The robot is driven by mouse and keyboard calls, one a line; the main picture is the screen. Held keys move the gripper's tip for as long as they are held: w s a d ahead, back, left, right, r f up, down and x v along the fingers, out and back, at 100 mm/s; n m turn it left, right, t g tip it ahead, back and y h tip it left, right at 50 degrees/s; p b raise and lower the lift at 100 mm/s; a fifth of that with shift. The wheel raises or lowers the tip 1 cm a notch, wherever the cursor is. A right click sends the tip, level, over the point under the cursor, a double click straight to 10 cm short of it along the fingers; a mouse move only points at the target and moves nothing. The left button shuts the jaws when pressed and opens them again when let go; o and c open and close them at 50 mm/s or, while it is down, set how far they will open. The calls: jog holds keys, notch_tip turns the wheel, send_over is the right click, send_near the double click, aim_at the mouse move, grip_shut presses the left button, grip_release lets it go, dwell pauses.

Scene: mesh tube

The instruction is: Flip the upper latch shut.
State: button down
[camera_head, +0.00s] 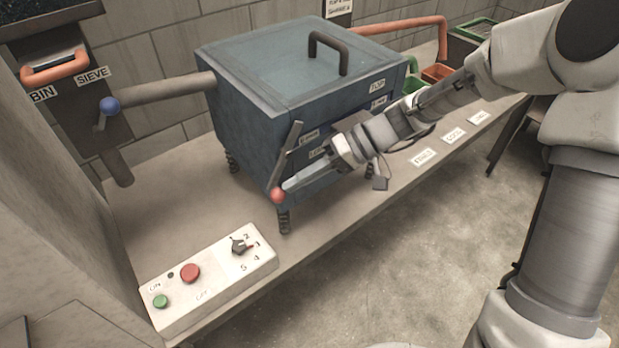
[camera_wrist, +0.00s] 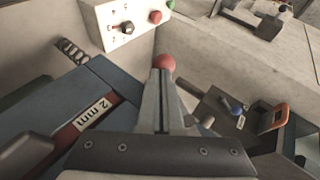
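A latch lever with a red ball knob (camera_head: 278,195) is at the near left corner of the blue sieve box (camera_head: 240,125). Its dark bar (camera_head: 289,150) slants up and to the right from the knob. My gripper (camera_head: 292,184) reaches in from the right, with its fingertips right at the knob. In the wrist view the fingers (camera_wrist: 165,85) lie close together and look shut. The red knob (camera_wrist: 166,62) shows just beyond their tips. I cannot tell whether they touch it. Any other latch is not clear to me.
The box stands on springs on a bench. A control panel (camera_head: 207,288) with red and green buttons lies front left. A black handle (camera_head: 328,45) tops the box. The bench between panel and box is free.

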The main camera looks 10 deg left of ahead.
aim_at(283, 194)
jog(key=s+m+g+y, duration=0.1)
jog(key=y, duration=0.1)
jog(key=a+r+m+g+y+b, duration=0.1)
jog(key=g+y, duration=0.1)
jog(key=s+a+g+y+b, duration=0.1)
jog(key=y, duration=0.2)
jog(key=shift+s+a+r+m+g, duration=0.15)
jog(key=shift+s+r+m+g, duration=0.15)
jog(key=shift+m, duration=0.1)
jog(key=shift+s+r, duration=0.15)
jog(key=shift+r, duration=0.05)
jog(key=shift+s+a, duration=0.1)
jog(key=shift+a, duration=0.05)
dwell(0.5)
jog(key=f+b+v, duration=0.1)
jog(key=f+v, duration=0.1)
jog(key=v, duration=1.1)
jog(key=shift+w+a+f+b, duration=0.2)
jog(key=shift+w+b, duration=0.1)
